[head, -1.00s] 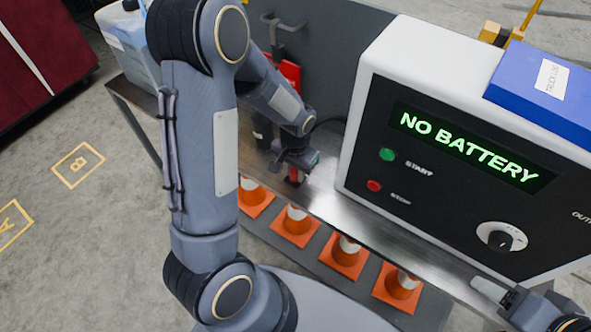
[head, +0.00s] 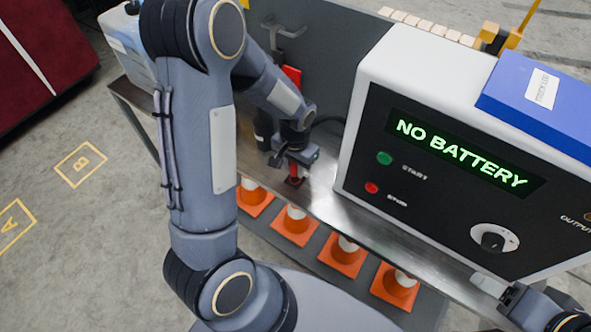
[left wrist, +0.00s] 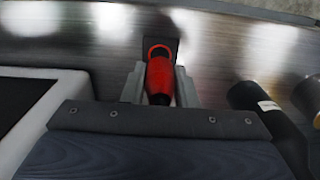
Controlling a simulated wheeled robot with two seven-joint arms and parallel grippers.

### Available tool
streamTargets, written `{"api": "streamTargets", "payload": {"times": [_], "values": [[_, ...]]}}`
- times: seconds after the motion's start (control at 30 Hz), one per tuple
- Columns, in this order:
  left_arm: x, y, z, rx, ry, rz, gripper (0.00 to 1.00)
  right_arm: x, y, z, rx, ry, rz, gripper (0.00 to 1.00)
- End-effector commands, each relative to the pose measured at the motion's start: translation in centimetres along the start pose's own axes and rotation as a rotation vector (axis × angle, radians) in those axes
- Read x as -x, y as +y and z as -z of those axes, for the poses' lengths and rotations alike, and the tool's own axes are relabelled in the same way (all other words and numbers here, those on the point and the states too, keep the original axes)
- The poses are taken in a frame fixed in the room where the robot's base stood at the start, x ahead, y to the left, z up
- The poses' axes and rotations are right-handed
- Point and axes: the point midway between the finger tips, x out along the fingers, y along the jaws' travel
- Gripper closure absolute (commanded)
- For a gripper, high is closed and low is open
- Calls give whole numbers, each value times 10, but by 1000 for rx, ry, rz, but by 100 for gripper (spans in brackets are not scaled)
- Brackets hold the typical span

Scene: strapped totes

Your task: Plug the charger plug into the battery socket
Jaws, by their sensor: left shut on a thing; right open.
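My left gripper (head: 296,166) is low over the metal bench, left of the charger box, shut on a red plug-like piece (head: 296,173). In the left wrist view, the red piece (left wrist: 160,78) sits between both grey fingers, with a red ring at its far end over a dark square patch (left wrist: 166,46) on the bench. I cannot tell if it touches the patch, or whether that is the battery socket. The charger box (head: 365,215) is white with a black front and a green "NO BATTERY" display. My right gripper (head: 490,288) is open at the lower right, before the box.
A dark cable (head: 328,121) runs behind the gripper to the box. Orange cones (head: 345,258) stand below the bench edge. A dark cylinder (left wrist: 262,105) is right of the gripper in the left wrist view.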

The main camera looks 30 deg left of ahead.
Motion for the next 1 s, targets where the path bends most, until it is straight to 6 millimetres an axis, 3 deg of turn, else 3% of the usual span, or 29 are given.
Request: {"api": "streamTargets", "payload": {"times": [0.6,1.0], "values": [[27,0,0,0,1,0,100,18,-8,9,0,0,0,40],[28,0,0,0,1,0,100,18,-8,9,0,0,0,40]]}}
